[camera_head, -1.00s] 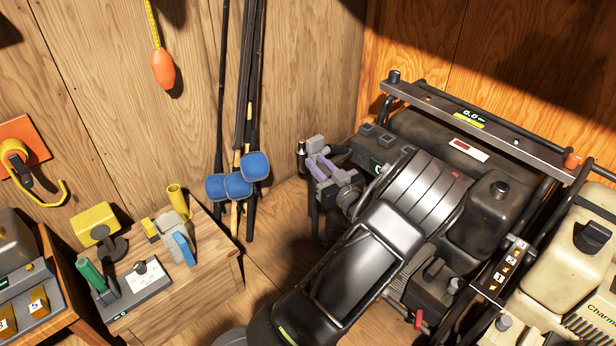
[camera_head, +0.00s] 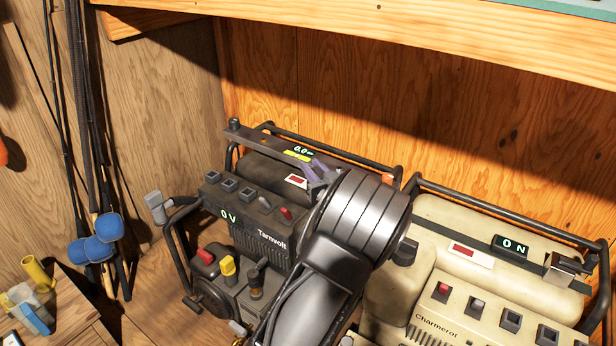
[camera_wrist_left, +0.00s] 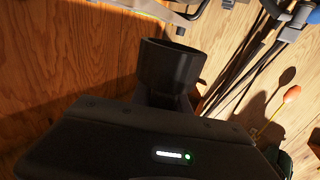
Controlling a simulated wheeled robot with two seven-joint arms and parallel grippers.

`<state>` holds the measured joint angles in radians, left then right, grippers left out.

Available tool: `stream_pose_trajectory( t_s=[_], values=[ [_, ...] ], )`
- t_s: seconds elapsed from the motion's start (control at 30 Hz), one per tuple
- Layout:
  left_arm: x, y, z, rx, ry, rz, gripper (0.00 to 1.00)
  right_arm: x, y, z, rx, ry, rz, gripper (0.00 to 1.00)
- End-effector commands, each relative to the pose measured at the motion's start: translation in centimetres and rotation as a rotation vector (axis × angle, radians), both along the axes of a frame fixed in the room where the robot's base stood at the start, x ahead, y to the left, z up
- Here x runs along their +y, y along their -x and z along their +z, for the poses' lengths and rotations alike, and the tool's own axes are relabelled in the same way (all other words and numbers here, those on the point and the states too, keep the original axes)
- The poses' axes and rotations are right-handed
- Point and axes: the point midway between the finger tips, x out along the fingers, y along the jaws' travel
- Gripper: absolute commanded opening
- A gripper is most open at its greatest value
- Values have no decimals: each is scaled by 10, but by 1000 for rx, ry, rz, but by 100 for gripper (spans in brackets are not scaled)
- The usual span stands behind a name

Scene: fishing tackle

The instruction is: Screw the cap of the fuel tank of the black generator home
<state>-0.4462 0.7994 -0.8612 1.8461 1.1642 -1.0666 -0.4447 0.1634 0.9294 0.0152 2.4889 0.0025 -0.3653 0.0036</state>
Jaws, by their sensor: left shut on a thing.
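The black generator (camera_head: 262,232) stands against the orange wood wall, with "Tarnvolt" on its front and a "0 V" readout. In the left wrist view a black, cup-like cylinder, which looks like the cap (camera_wrist_left: 168,66), sits at the jaws. The cap cannot be made out in the head view. My right gripper is not in view.
A beige generator (camera_head: 480,250) stands close on the right, its readout showing "ON". A wooden shelf (camera_head: 400,35) runs above. Fishing rods with blue ends (camera_head: 98,248) lean at the left, near a small wooden table (camera_head: 75,325). Rails surround the black generator.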

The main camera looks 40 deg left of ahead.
Motion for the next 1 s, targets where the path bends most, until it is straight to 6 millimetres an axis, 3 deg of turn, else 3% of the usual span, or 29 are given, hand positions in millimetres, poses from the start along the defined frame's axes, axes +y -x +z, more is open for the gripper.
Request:
stream_pose_trajectory(
  t_s=[0.7, 1.0],
  values=[
    [-1, -5, 2, 0, 0, -17, 0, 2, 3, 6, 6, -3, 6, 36],
    [-2, -5, -27, 1, 0, -18, 0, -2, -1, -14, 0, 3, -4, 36]
  ],
)
